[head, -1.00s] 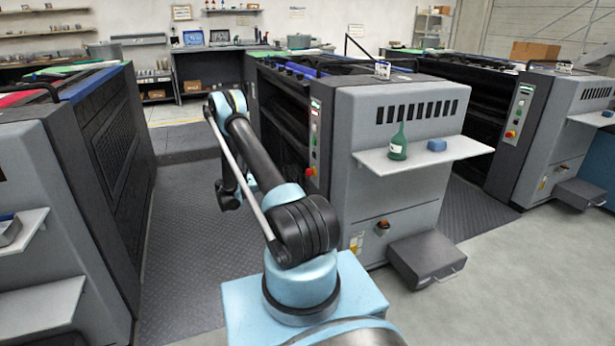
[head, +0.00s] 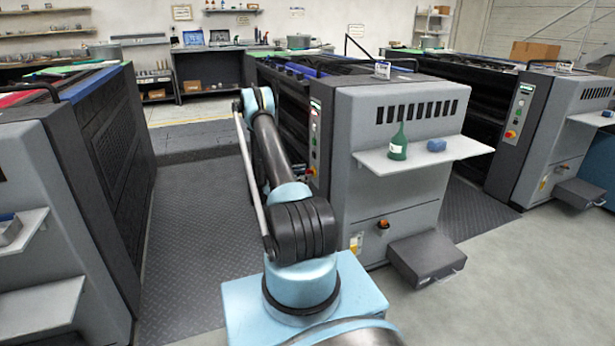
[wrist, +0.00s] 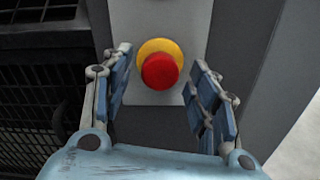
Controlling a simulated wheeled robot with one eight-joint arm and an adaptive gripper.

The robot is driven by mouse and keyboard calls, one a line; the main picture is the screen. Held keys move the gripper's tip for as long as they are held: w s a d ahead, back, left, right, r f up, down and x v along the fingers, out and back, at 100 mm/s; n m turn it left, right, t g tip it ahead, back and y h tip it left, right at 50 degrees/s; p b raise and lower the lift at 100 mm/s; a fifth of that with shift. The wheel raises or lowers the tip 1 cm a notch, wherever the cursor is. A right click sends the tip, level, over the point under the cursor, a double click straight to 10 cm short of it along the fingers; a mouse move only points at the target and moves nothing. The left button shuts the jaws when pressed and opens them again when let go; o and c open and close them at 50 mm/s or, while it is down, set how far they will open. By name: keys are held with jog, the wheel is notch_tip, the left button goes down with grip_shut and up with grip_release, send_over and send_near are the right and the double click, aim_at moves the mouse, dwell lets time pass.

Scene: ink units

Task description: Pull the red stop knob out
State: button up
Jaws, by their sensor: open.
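The red stop knob (wrist: 161,70) shows in the wrist view, a round red cap in front of a yellow collar (wrist: 160,45) on a grey panel. My gripper (wrist: 160,82) is open, with one blue-padded finger to the left of the knob and one to the right. Gaps show between both fingers and the knob, and the gripper holds nothing. In the head view my arm reaches toward the control strip (head: 315,130) of the middle machine. My arm hides the gripper there and covers part of the strip's lower end.
The middle machine (head: 345,225) has a side shelf (head: 440,152) holding a green bottle (head: 398,143) and a blue block (head: 436,145). A grey box (head: 425,262) lies at its foot. Another machine (head: 60,190) stands to the left, with an open aisle (head: 190,240) between them.

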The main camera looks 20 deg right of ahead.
jog(key=shift+w+d, duration=0.1)
jog(key=shift+d, duration=1.15)
jog(key=shift+c, duration=0.3)
